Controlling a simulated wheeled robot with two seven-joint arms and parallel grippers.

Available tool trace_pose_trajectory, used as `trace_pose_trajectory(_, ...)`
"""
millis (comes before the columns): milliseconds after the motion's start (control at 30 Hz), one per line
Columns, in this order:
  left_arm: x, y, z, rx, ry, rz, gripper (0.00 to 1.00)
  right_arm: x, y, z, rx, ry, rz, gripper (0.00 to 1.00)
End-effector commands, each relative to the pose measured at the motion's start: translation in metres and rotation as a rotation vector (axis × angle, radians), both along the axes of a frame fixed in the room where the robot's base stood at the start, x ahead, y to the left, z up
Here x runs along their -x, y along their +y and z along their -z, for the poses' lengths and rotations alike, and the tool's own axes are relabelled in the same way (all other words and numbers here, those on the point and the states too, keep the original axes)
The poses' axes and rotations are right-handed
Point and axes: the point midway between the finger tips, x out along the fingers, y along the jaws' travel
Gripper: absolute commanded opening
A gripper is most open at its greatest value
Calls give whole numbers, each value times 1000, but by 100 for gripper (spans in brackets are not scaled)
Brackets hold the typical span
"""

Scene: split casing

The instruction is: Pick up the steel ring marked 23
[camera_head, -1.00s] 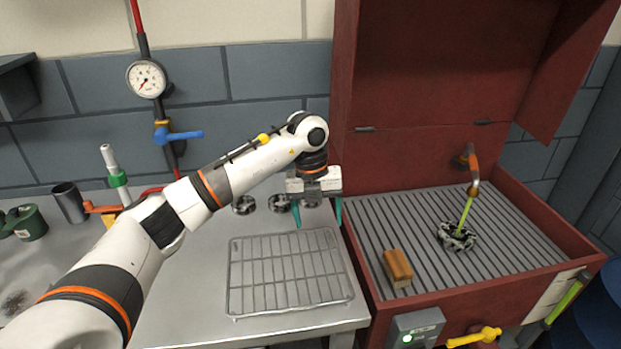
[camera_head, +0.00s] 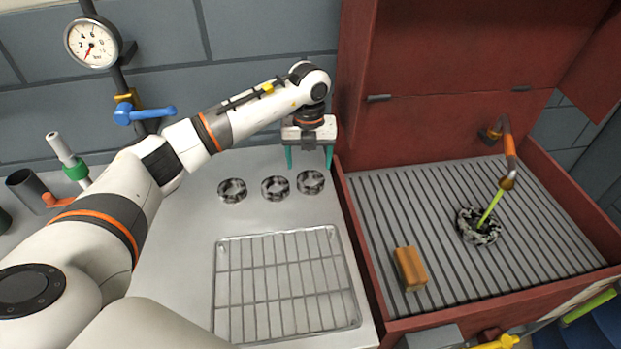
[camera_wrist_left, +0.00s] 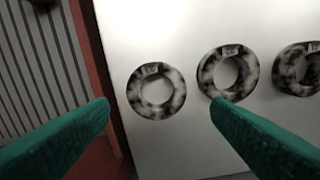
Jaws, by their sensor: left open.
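Three dark, mottled steel rings lie in a row on the grey bench in the head view: a left one (camera_head: 232,198), a middle one (camera_head: 275,196) and a right one (camera_head: 310,190). They also show in the left wrist view, with the ring nearest the red wall (camera_wrist_left: 157,112) lying flat between my fingertips in the picture. My left gripper (camera_head: 309,160) is open and empty, above the bench behind the right ring. My right gripper is not in view.
A wire rack (camera_head: 285,285) lies in front of the rings. The red washer's side wall (camera_head: 352,225) rises close to the right ring. Another ring (camera_head: 480,238) and an orange-brown block (camera_head: 410,269) sit on its slatted floor.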

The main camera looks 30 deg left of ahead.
Motion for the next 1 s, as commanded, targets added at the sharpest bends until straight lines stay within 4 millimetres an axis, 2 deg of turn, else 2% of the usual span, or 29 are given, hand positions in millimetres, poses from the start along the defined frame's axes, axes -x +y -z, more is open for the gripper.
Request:
trace_pose_trajectory(167,2,-2,12,1,3,1,72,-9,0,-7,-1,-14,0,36)
trace_pose_trajectory(300,6,-7,32,1,4,2,72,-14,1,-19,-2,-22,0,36)
trace_pose_trajectory(433,5,-7,50,1,3,0,72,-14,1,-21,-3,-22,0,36)
trace_pose_trajectory(733,5,-7,57,0,-1,1,72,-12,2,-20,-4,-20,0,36)
trace_pose_trajectory(767,5,-7,57,0,-1,1,69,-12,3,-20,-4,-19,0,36)
trace_pose_trajectory(1000,5,-7,56,0,-1,1,30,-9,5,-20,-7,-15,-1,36)
